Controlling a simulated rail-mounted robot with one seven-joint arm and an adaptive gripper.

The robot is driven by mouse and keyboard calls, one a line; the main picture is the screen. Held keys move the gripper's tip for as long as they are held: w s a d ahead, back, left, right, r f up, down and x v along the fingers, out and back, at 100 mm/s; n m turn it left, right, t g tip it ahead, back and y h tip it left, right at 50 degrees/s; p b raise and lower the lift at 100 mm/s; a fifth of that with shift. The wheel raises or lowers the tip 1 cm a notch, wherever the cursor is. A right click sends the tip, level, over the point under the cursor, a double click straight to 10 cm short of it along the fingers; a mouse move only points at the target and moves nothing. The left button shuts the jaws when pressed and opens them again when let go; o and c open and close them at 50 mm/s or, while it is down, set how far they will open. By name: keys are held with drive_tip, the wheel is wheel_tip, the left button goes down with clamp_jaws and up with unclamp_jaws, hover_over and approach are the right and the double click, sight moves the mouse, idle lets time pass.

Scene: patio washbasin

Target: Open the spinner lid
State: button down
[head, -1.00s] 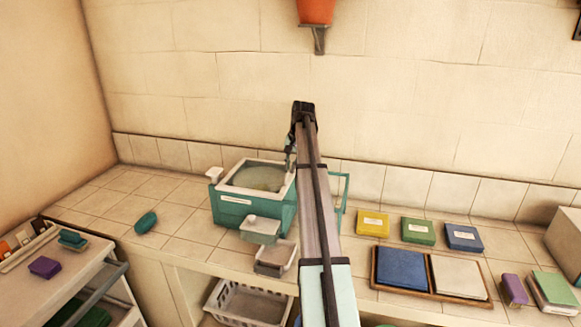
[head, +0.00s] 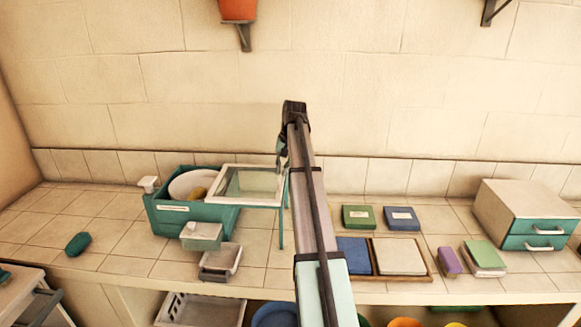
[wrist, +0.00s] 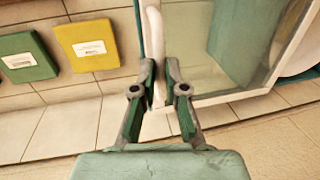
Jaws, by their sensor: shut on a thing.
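The spinner (head: 165,215) is a teal box on the tiled counter, left of centre in the head view. Its white-framed glass lid (head: 252,186) is slid to the right, well past the box and over a teal side frame (head: 282,225). The left part of the spinner is uncovered, showing a white round tub (head: 185,185) with something yellow in it. My gripper (wrist: 160,75) is shut on the lid's white upright handle (wrist: 152,40) in the wrist view. In the head view my gripper (head: 282,155) is partly hidden by my arm.
Small trays (head: 220,260) stand in front of the spinner. A green box (head: 358,217) and a blue box (head: 402,218) lie to the right; a yellow box (wrist: 88,46) shows in the wrist view. A drawer unit (head: 530,215) stands far right. A teal soap-like piece (head: 78,244) lies left.

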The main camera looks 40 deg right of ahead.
drive_tip(key=shift+s+d, duration=0.2)
drive_tip(key=shift+d, duration=0.05)
drive_tip(key=c, duration=1.2)
unclamp_jaws()
wheel_tip(320, 180, up, 12)
drive_tip(key=s+d, duration=0.1)
drive_tip(key=shift+s+d, duration=0.2)
drive_tip(key=shift+d, duration=0.15)
drive_tip(key=shift+f, duration=0.1)
